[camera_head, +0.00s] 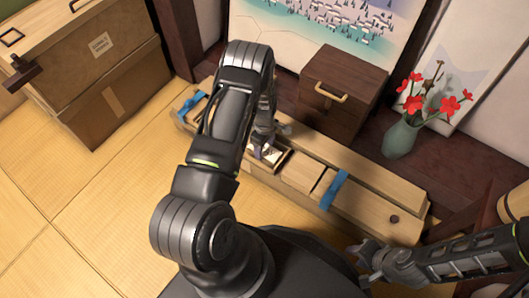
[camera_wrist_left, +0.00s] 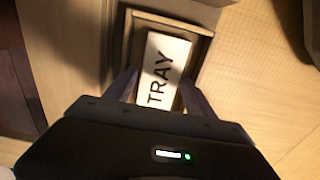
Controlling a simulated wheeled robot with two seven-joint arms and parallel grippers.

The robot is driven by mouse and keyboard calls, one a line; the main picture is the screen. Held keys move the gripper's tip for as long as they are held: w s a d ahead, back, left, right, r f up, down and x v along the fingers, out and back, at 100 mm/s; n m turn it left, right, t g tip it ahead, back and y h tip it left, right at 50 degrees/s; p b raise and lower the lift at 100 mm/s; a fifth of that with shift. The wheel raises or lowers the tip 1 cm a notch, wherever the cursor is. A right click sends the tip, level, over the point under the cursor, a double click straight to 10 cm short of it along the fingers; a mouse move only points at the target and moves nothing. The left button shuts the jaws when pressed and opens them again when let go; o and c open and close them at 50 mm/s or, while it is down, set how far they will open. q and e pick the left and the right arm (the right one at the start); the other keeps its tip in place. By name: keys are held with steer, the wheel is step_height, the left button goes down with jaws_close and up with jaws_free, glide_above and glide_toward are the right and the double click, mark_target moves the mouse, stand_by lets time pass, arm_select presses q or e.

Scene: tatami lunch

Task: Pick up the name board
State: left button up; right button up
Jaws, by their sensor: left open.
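The name board is a white plate with the black word TRAY (camera_wrist_left: 165,65), lying in a small wooden recess with a raised rim (camera_wrist_left: 205,45) in the left wrist view. In the head view the white board (camera_head: 267,152) shows small, partly hidden by my gripper. My left gripper (camera_wrist_left: 158,82) is open, with one finger on each side of the board's near part. I cannot tell whether the fingers touch it. In the head view the left gripper (camera_head: 262,142) is over the long wooden box. My right gripper (camera_head: 362,265) is at the lower right, its fingers apart and empty.
The long wooden box (camera_head: 378,218) has blue straps (camera_head: 332,190). A brown drawer box (camera_head: 340,85) and a green vase with red flowers (camera_head: 401,138) stand behind it. A large wooden chest (camera_head: 110,80) is at the left. The tatami floor (camera_head: 90,205) is clear.

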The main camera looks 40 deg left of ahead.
mark_target(265, 149)
arm_select(q)
steer(key=shift+f, duration=0.2)
stand_by(0.5)
steer(key=c, duration=1.1)
steer(key=shift+c, duration=0.2)
